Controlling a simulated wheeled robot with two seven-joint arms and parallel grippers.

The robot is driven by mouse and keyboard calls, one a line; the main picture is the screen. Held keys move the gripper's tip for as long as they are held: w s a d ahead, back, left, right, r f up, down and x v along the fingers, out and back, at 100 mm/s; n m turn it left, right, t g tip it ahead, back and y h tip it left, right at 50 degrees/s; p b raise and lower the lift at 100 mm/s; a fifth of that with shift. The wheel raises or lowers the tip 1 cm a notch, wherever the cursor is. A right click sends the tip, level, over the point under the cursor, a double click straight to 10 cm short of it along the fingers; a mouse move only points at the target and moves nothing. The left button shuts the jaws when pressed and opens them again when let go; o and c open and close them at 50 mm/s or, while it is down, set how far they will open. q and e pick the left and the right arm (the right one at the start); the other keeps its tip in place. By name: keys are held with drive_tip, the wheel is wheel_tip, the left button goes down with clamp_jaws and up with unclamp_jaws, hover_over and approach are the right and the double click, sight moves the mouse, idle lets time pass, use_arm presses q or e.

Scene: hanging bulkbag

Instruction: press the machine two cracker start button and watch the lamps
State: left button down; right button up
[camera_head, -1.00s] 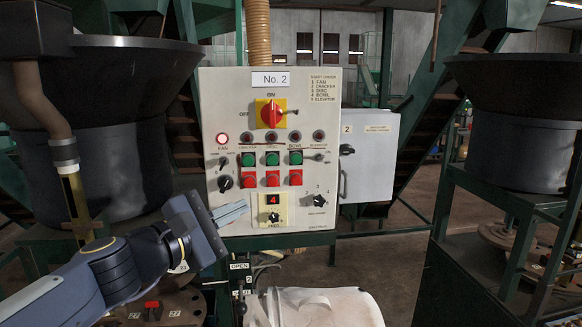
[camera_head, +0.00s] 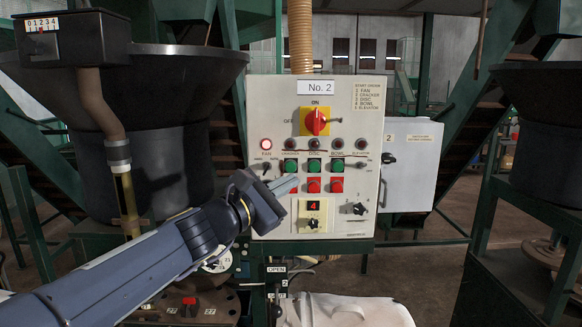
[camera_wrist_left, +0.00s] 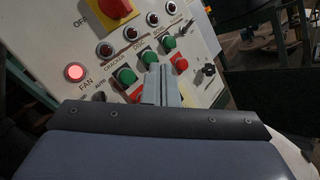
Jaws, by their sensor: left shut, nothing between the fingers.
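The No. 2 control panel (camera_head: 262,105) faces me. The cracker start button (camera_head: 290,166) is green, leftmost in its row, below the dark cracker lamp (camera_head: 290,144). In the left wrist view the green cracker button (camera_wrist_left: 125,76) and its unlit lamp (camera_wrist_left: 105,49) are uncovered. The fan lamp (camera_head: 265,144) glows red; the other lamps look dark. My left gripper (camera_head: 292,184) is shut and empty. Its tips overlap the red button below the cracker button in the head view; contact cannot be told. In the wrist view its fingers (camera_wrist_left: 160,82) lie right of the cracker button. My right gripper is out of view.
Green disc (camera_head: 314,165) and bowl (camera_head: 338,165) buttons sit close beside it, with red buttons (camera_head: 314,185) below. A red rotary switch (camera_head: 316,121) is above, and a display reading 4 (camera_head: 313,206) below. A grey box (camera_head: 410,165) stands right.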

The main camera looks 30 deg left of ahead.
sight(291, 167)
use_arm(q)
drive_tip(key=shift+w+a+p, duration=0.1)
drive_tip(key=shift+w+a, duration=0.4)
drive_tip(key=shift+w, duration=0.3)
drive_tip(key=shift+w+a+p, duration=0.15)
drive_tip(key=shift+w+a, duration=0.35)
drive_tip(key=shift+w, duration=0.35)
drive_tip(key=shift+w+a+p, duration=0.1)
drive_tip(key=shift+w+a, duration=0.4)
drive_tip(key=shift+w, duration=0.3)
drive_tip(key=shift+w, duration=0.1)
drive_tip(key=shift+w+a, duration=0.2)
drive_tip(key=shift+w, duration=0.05)
drive_tip(key=shift+w+a, duration=0.25)
drive_tip(key=shift+w, duration=0.1)
idle(0.9)
drive_tip(key=shift+s+d+b, duration=0.1)
drive_tip(key=shift+s+b, duration=0.05)
drive_tip(key=shift+b, duration=0.15)
drive_tip(key=shift+s+d+f, duration=0.1)
drive_tip(key=shift+s+d, duration=0.1)
drive_tip(key=shift+s, duration=0.2)
drive_tip(key=shift+s+d, duration=0.15)
drive_tip(key=shift+b, duration=0.3)
